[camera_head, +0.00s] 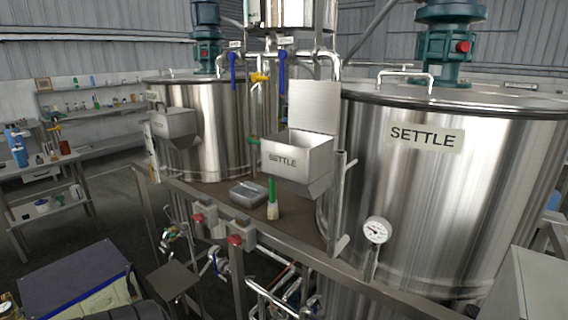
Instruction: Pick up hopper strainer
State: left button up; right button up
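A small shallow grey metal basket or tray (248,193) lies on the brown platform (215,192) between the two tanks. It is the likeliest hopper strainer, but its mesh is too small to make out. A steel hopper (283,158) labelled SETTLE is fixed above and to the right of it, with its lid (314,106) raised and its mouth open. The hopper's inside is only partly visible, and I see no strainer in it. Neither of my grippers can be made out in this view.
A green-handled brush (272,200) stands right of the basket. A large SETTLE tank (450,190) fills the right, and another tank (215,130) stands behind left. A second hopper (174,124) is on that tank. Red-button boxes (238,236) and a gauge (376,231) line the platform's front edge.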

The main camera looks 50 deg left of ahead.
aim_at(250, 195)
jog(key=u, duration=1)
jog(key=k, duration=0.2)
jog(key=u, duration=0.4)
